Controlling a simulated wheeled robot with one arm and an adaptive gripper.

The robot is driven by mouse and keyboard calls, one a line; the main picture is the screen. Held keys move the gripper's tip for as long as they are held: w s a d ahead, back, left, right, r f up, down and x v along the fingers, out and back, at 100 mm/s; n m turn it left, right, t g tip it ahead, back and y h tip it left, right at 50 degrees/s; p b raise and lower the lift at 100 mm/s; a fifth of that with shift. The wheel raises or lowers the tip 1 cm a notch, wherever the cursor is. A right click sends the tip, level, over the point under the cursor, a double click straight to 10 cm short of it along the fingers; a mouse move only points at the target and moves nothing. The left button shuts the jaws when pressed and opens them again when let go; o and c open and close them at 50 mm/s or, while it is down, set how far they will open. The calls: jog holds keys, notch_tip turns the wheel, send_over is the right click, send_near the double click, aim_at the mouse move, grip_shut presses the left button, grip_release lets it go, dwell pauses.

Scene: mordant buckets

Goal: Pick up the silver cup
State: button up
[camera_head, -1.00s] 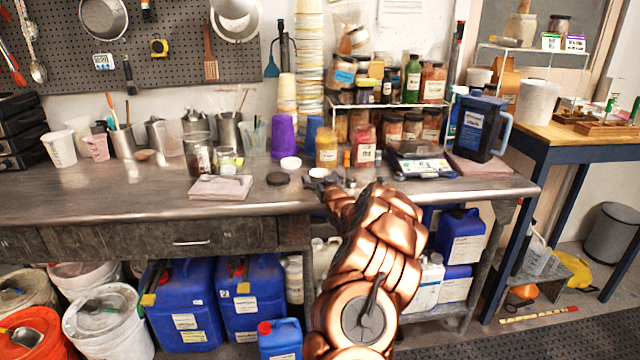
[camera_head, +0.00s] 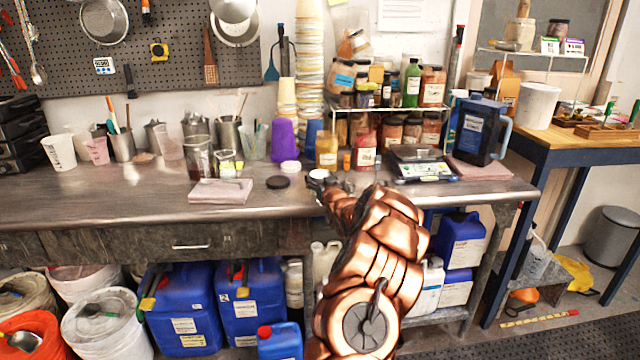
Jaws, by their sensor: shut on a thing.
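My copper-coloured arm reaches over the front of the steel workbench, and my gripper (camera_head: 325,182) is small and dark at its end, near the bench's front edge. The gripper is shut on a small silver thing, which looks like the silver cup (camera_head: 347,185). Most of it is hidden by the fingers and arm, and I cannot tell whether it touches the bench. Larger steel beakers (camera_head: 228,133) stand at the back left of the bench, apart from my gripper.
A black lid (camera_head: 277,182) and a white lid (camera_head: 291,167) lie left of my gripper. A yellow jar (camera_head: 326,150) and a red-brown jar (camera_head: 364,152) stand behind it. A scale (camera_head: 420,165) is to the right.

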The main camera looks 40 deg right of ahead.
notch_tip(320, 180, up, 3)
jog(key=shift+s+a+f+b, duration=0.1)
jog(key=shift+b, duration=0.25)
jog(key=s+a+b, duration=0.1)
jog(key=s+a, duration=0.3)
jog(key=a, duration=0.2)
jog(key=s+a+r+b, duration=0.1)
jog(key=s+a, duration=0.3)
jog(key=a, duration=0.3)
jog(key=shift+s+a+r+b, duration=0.15)
jog(key=shift+s+r+b, duration=0.05)
jog(key=shift+s+b, duration=0.1)
